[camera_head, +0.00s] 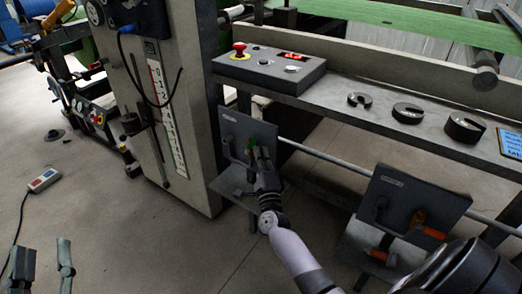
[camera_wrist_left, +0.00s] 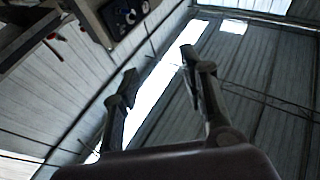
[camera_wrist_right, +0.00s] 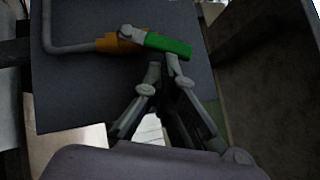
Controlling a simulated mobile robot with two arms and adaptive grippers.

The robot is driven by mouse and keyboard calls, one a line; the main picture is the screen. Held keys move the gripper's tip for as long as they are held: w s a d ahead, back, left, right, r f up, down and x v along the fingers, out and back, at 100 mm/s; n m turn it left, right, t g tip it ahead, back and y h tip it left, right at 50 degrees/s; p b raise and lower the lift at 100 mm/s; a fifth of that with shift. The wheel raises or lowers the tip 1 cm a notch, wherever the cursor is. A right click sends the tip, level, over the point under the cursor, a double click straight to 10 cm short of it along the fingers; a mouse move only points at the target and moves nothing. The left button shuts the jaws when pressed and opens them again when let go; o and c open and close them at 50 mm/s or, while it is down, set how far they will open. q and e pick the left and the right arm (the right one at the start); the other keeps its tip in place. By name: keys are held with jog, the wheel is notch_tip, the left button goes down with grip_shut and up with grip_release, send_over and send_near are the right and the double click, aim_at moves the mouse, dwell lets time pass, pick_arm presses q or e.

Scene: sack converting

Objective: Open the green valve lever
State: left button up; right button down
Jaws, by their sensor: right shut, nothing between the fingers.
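The green valve lever (camera_wrist_right: 168,45) shows in the right wrist view, lying roughly level. It joins an orange valve body (camera_wrist_right: 118,43) with a grey pipe, in front of a dark panel (camera_wrist_right: 75,90). In the head view a small bit of the green lever (camera_head: 251,146) shows, the rest hidden by my right gripper. My right gripper (camera_wrist_right: 164,64) is shut and empty, its fingertips right at the lever's lower edge; whether they touch it I cannot tell. My left gripper (camera_head: 45,255) is open and empty at the lower left, far from the valve; its spread fingers (camera_wrist_left: 158,66) also show in the left wrist view.
A second dark panel (camera_head: 420,195) with an orange-red lever (camera_head: 433,233) stands to the right. A control box (camera_head: 270,68) with a red button and several dark weights (camera_head: 407,113) sit on the bench above. A pale column (camera_head: 185,110) stands left of the valve panel.

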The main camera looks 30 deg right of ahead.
pick_arm(q)
notch_tip(320, 180, down, 11)
jog(key=a+g+y+p, duration=0.2)
jog(key=g+y+p, duration=0.1)
jog(key=g, duration=0.4)
jog(key=s+a+f+g+y+p, duration=0.1)
jog(key=s+a+f+g, duration=0.2)
jog(key=s+f+g, duration=0.3)
jog(key=shift+s+f+n+g+y+p, duration=0.3)
jog(key=shift+s+f+g+p, duration=0.1)
jog(key=shift+s+f, duration=1.15)
pick_arm(e)
jog(key=shift+w+r+n+g+y, duration=0.2)
jog(key=shift+r+n+g+y, duration=0.25)
jog(key=shift+n, duration=0.35)
pick_arm(q)
jog(key=shift+w+a+f, duration=0.1)
jog(key=shift+w+f, duration=0.05)
jog(key=shift+w, duration=0.1)
pick_arm(e)
jog(key=shift+f, duration=0.1)
